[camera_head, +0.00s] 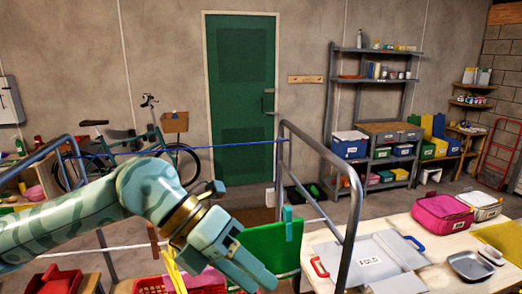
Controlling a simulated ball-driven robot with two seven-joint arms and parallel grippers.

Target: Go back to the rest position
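My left arm comes in from the left, green with a gold ring at the wrist. Its gripper (248,270) points down and right, in front of a drying rack and the green cloth (274,244) hanging there. Its fingers look close together, but I cannot tell whether they are open or shut. I see nothing held between them. Whether it touches the cloth is unclear. My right gripper is not in view.
A metal rack frame (352,215) rises between the gripper and the right table, which carries a grey FOLD board (372,262), a pink bag (441,220) and a metal tray (470,266). A red basket (151,285) is below my arm. The floor before the green door (240,100) looks fairly clear.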

